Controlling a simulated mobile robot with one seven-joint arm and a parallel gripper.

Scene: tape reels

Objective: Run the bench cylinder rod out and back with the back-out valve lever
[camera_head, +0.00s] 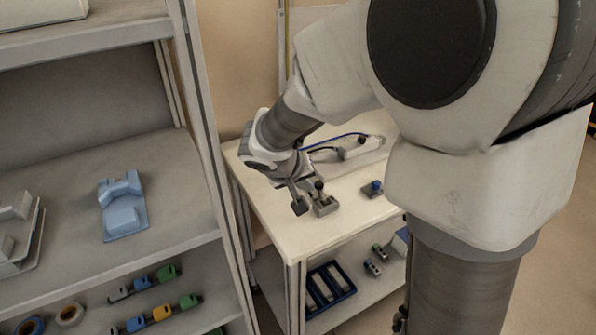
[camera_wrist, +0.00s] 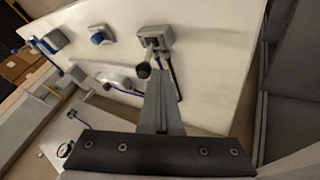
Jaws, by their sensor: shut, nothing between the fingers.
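The valve (camera_head: 325,206) is a small grey block on the white bench top, with a lever ending in a black knob (camera_head: 319,185). In the wrist view the valve body (camera_wrist: 157,33) is at the top middle and its knob (camera_wrist: 143,71) points toward the camera. My gripper (camera_head: 299,207) is shut and empty, close beside the lever at its left in the head view. In the wrist view the fingertips (camera_wrist: 160,72) lie just right of the knob; I cannot tell whether they touch it. The pale cylinder (camera_head: 361,147) lies farther back with hoses; how far its rod is out is unclear.
A blue-knobbed device (camera_head: 373,188) sits right of the valve. Blue and black hoses run along the bench (camera_head: 285,236). A lower shelf holds a blue tray (camera_head: 330,290) and small fittings. A shelf rack (camera_head: 205,130) stands close on the left.

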